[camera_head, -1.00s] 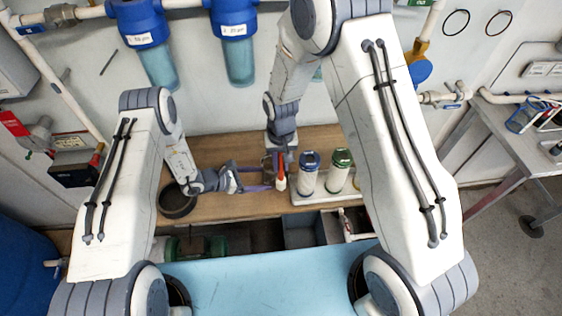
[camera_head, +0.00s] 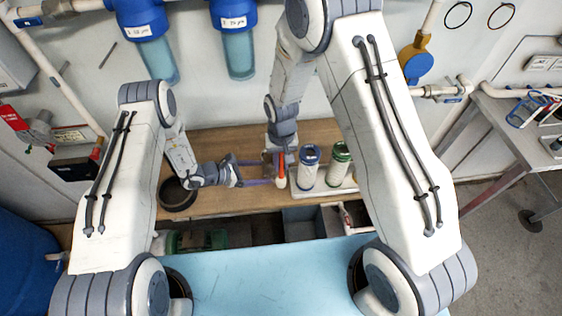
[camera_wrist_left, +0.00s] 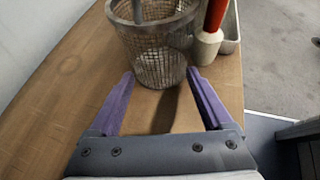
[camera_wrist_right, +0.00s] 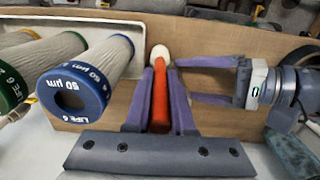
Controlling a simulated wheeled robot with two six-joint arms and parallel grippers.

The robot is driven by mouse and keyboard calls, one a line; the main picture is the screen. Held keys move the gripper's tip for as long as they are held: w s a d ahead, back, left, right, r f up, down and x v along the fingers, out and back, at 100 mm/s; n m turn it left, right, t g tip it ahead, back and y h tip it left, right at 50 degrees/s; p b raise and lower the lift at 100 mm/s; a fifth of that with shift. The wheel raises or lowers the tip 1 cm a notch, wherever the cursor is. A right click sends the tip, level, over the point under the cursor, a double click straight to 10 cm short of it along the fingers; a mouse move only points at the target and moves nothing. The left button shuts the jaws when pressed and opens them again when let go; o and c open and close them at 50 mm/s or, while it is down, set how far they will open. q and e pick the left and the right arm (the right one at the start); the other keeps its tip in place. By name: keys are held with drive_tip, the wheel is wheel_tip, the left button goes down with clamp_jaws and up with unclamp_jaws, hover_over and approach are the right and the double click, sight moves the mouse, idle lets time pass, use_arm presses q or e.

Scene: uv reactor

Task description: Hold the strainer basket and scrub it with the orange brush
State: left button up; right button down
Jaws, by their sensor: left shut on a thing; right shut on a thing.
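The strainer basket (camera_wrist_left: 162,45) is a grey wire-mesh cup, upright at the top of the left wrist view. My left gripper (camera_wrist_left: 160,74) has its purple fingers spread on both sides of the basket's lower part, shut on it. In the head view the left gripper (camera_head: 266,172) reaches in from the left; the basket is mostly hidden there. The orange brush (camera_wrist_right: 160,104) has a pale head and lies between the fingers of my right gripper (camera_wrist_right: 161,72), shut on its handle. In the left wrist view the brush (camera_wrist_left: 212,20) is just right of the basket.
A blue-capped filter cartridge (camera_head: 309,165) and a green-capped one (camera_head: 340,165) stand on a white tray (camera_head: 328,191) right of the brush. A dark ring or bowl (camera_head: 178,194) is at the bench's left. The wooden bench (camera_head: 235,202) is bare in front.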

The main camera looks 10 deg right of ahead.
drive_tip(key=shift+r, duration=1.7)
drive_tip(key=shift+w, duration=0.2)
drive_tip(key=shift+f, duration=0.2)
drive_tip(key=shift+w+a+f, duration=0.1)
drive_tip(key=shift+f, duration=1.4)
drive_tip(key=shift+s, duration=0.3)
drive_tip(key=shift+r, duration=0.1)
wheel_tip(320, 180, up, 3)
drive_tip(key=shift+r, duration=0.1)
